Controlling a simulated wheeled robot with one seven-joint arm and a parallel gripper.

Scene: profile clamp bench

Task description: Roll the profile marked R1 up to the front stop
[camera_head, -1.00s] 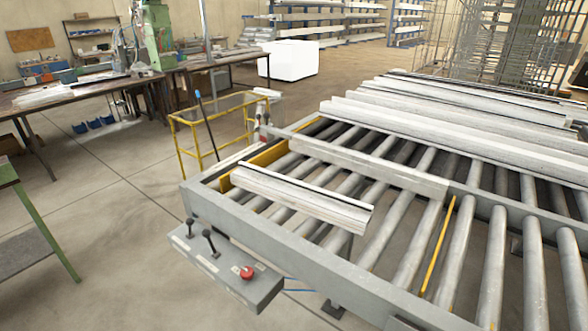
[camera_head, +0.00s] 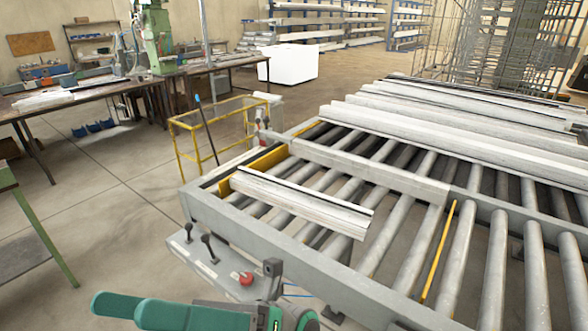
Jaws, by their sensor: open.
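A short pale profile with a dark strip along its top (camera_head: 300,203) lies across the rollers at the near left of the roller table. No R1 mark is readable on it. A yellow plate (camera_head: 268,158) stands at the left end of the rollers, partly hidden behind the profile's left end; I cannot tell for certain that it is the front stop. My gripper (camera_head: 275,281) is at the bottom of the view, in front of the table's near rail and apart from the profile. It is open, with nothing seen in it. The bottom edge cuts off my arm.
A grey control box with levers and a red button (camera_head: 246,278) hangs on the near rail, beside my gripper. A pale bar (camera_head: 370,165) crosses behind the short profile. Longer profiles (camera_head: 450,125) lie farther back. A yellow guard frame (camera_head: 180,150) stands left of the table.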

